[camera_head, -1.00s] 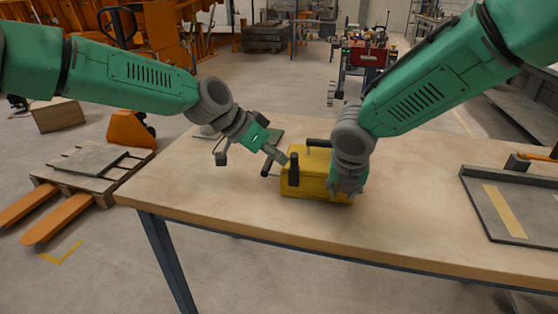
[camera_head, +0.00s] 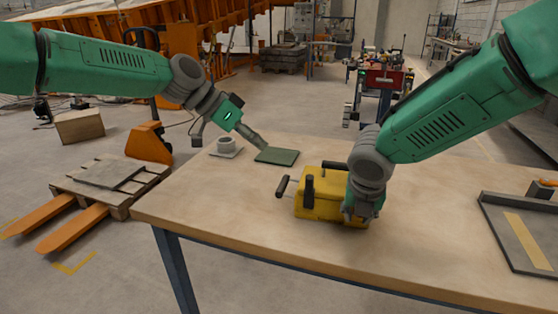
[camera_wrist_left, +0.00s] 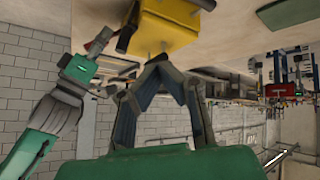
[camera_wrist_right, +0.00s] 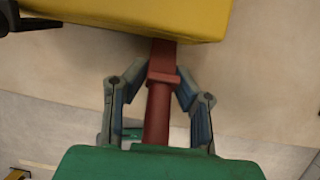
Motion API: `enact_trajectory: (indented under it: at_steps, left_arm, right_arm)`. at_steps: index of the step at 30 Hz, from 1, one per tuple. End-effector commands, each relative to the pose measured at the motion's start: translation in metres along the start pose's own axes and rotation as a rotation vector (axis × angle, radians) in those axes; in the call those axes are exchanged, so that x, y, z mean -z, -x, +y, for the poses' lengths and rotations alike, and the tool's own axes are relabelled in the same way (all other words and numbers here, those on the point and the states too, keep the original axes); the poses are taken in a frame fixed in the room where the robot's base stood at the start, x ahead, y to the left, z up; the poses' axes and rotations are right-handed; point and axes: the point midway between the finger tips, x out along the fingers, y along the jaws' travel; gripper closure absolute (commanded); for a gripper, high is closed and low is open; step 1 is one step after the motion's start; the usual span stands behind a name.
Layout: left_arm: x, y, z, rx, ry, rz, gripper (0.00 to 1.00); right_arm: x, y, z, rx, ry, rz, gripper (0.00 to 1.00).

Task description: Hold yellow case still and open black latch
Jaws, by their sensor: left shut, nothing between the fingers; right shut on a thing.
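The yellow case (camera_head: 330,206) sits on the wooden table in the head view. A black upright part (camera_head: 309,187) stands at its left front, and a black grip on a thin rod (camera_head: 282,187) sticks out at its left end. I cannot tell which one is the latch. My right gripper (camera_head: 360,208) is at the case's right end. In the right wrist view it is shut on a red-brown handle (camera_wrist_right: 161,75) beside the case. My left gripper (camera_head: 262,145) is shut and empty, apart from the case, over a green mat. Its fingertips meet in the left wrist view (camera_wrist_left: 160,72).
The green mat (camera_head: 277,157) and a small grey round piece on a plate (camera_head: 226,149) are at the table's back left. A dark tray (camera_head: 520,235) is at the right. The table (camera_head: 220,205) is clear left of the case.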

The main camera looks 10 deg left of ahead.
Motion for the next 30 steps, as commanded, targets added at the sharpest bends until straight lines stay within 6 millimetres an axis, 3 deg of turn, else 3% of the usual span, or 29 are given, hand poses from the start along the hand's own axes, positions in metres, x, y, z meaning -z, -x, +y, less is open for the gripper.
enact_trajectory:
  at_steps: [11,21,30]
  left_arm:
    - [-0.028,-0.053,0.028,-0.416,0.504,0.288,1.00]
    - [-0.048,-0.064,0.001,-0.637,0.961,0.587,1.00]
    - [-0.045,-0.072,-0.008,-0.668,1.057,0.653,1.00]
  right_arm:
    - [-0.002,0.001,0.000,0.000,-0.002,-0.003,1.00]
    - [-0.001,0.001,0.000,0.000,-0.001,-0.003,1.00]
    - [-0.001,0.001,0.000,-0.001,0.000,-0.003,1.00]
